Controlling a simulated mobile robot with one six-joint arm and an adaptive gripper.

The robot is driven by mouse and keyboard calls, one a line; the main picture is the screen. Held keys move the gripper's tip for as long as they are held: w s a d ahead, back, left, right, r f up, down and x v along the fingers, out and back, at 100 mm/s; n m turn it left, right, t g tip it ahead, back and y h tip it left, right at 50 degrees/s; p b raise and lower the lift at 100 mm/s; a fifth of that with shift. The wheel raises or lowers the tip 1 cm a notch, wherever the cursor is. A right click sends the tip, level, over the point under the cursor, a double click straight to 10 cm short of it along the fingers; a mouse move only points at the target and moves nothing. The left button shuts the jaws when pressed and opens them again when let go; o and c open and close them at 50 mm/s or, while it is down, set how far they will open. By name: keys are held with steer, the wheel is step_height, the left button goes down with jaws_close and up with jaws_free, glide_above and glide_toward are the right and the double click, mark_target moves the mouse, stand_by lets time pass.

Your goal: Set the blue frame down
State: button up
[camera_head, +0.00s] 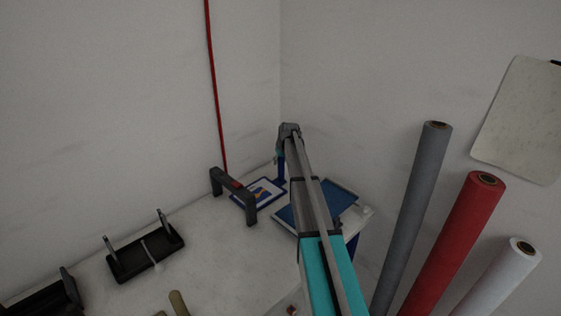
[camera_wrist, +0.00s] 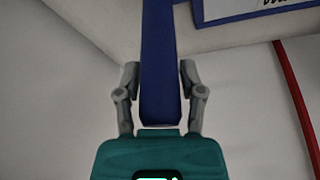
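The blue frame (camera_wrist: 160,60) shows as a long dark blue bar, seen edge-on, between my gripper's two grey fingers (camera_wrist: 160,75) in the wrist view. The fingers are against its two sides, so my gripper looks shut on it. In the head view, my gripper (camera_head: 281,152) is at the back corner, above the far end of the table. A narrow upright strip of the blue frame (camera_head: 281,172) shows just below it. My arm hides part of this area, and I cannot tell whether the frame's lower end touches the table.
A blue-bordered picture (camera_head: 271,188) lies on the white table (camera_head: 225,262), with a dark handled bar (camera_head: 233,190) beside it. A blue-surfaced tray (camera_head: 341,193) is right. A black holder (camera_head: 128,264) stands left. Grey, red and white rolls (camera_head: 447,240) stand right. A red cable (camera_head: 212,70) runs down the wall.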

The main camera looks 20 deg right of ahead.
steer(key=shift+o, duration=0.7)
steer(key=shift+r, duration=0.15)
steer(key=p+v, duration=1.1)
steer(key=v, duration=0.1)
stand_by(0.9)
steer(key=s+a+g, duration=0.1)
steer(key=s+a, duration=0.8)
steer(key=s, duration=0.3)
steer(key=s+a+f+g, duration=0.1)
steer(key=s+a+g, duration=0.1)
steer(key=s+a, duration=0.7)
steer(key=s+a+m+g, duration=0.1)
steer(key=s+a, duration=0.8)
steer(key=s, duration=0.7)
steer(key=shift+a+f+g, duration=0.2)
steer(key=shift+a+g, duration=0.05)
steer(key=shift+g, duration=0.05)
steer(key=shift+d, duration=0.1)
